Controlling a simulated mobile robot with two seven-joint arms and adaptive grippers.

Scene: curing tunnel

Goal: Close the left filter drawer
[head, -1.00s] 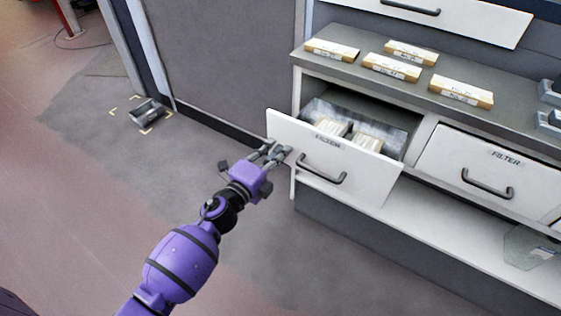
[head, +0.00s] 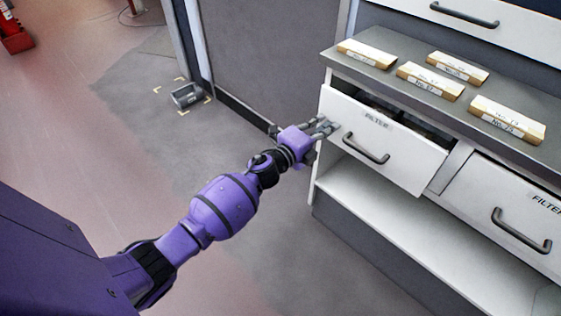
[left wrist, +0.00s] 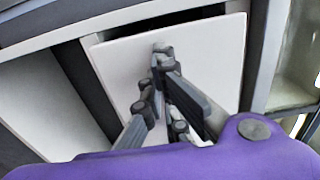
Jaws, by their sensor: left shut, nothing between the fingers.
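The left filter drawer (head: 405,155) has a white front with a dark bar handle (head: 365,148) and a FILTER label. It stands partly out of the cabinet, with a narrow dark gap behind the top edge of its front. My left gripper (head: 330,127) is shut and empty. Its fingertips are at the left end of the drawer front, left of the handle, and look to be against it. In the left wrist view the shut fingers (left wrist: 157,72) lie in front of the white drawer front (left wrist: 215,60). My right gripper is not in view.
The right filter drawer (head: 480,200) is beside it. Several labelled boxes, one of them in front (head: 507,118), lie on the grey counter (head: 368,70). An upper drawer (head: 520,30) juts out above. A white shelf (head: 400,225) runs below.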

